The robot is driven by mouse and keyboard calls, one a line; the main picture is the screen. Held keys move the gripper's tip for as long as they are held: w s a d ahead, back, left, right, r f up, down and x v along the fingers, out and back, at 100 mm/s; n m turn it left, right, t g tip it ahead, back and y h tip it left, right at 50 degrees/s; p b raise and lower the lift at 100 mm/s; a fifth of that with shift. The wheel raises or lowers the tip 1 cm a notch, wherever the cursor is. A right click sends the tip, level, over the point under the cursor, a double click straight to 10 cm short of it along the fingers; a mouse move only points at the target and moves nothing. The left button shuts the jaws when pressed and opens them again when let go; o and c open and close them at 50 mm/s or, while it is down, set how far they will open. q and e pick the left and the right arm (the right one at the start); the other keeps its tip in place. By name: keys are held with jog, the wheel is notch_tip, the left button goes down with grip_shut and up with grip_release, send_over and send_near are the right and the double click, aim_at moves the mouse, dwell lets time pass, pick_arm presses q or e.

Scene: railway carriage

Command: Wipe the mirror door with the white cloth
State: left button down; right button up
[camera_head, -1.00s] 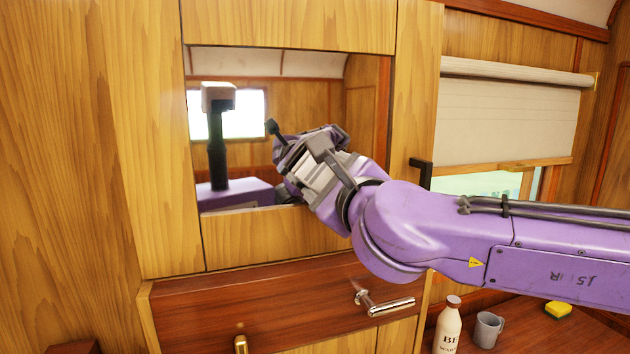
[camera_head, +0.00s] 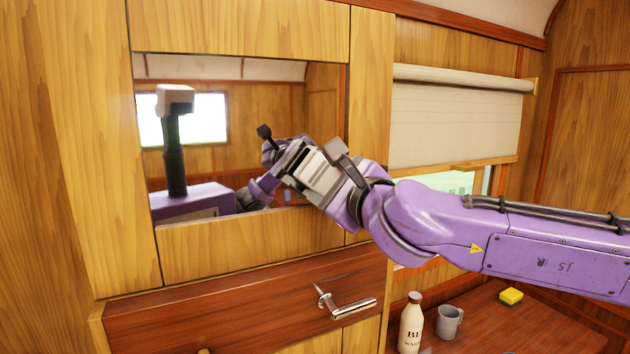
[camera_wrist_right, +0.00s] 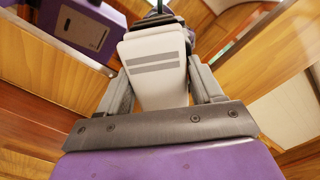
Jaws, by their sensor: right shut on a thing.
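The mirror door (camera_head: 270,100) is a reflective pane in the wooden wall, reflecting a window, my body and my right arm. My right gripper (camera_head: 300,168) is in front of the lower right part of the pane, close to its own reflection. It is shut on the white cloth (camera_wrist_right: 155,85), which shows between the two grey fingers in the right wrist view as a folded pale piece with grey stripes. I cannot tell whether the cloth touches the glass. My left gripper is not in view.
A drawer front with a metal lever handle (camera_head: 350,307) is below the mirror. A blind (camera_head: 455,115) hangs over the window.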

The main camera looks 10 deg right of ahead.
aim_at(264, 184)
jog(key=shift+w+d, duration=0.15)
jog(key=shift+d, duration=0.2)
jog(key=shift+s+a+f+b, duration=0.15)
jog(key=shift+s+a, duration=0.15)
jog(key=shift+a, duration=0.5)
jog(key=shift+s+a+r+b, duration=0.15)
jog(key=shift+s+a, duration=0.1)
jog(key=shift+a, duration=0.6)
jog(key=shift+s+a+f+b, duration=0.15)
jog(key=shift+s+a, duration=0.15)
jog(key=shift+a, duration=0.5)
jog(key=shift+s+a, duration=0.3)
jog(key=shift+a, duration=0.65)
jog(key=shift+s+a, duration=0.3)
jog(key=shift+a, duration=0.6)
jog(key=shift+s+a, duration=0.3)
jog(key=shift+a, duration=0.65)
jog(key=shift+s+d, duration=0.15)
jog(key=shift+d, duration=0.05)
jog(key=shift+b+v, duration=0.65)
jog(key=shift+v, duration=2.15)
jog(key=v, duration=0.3)
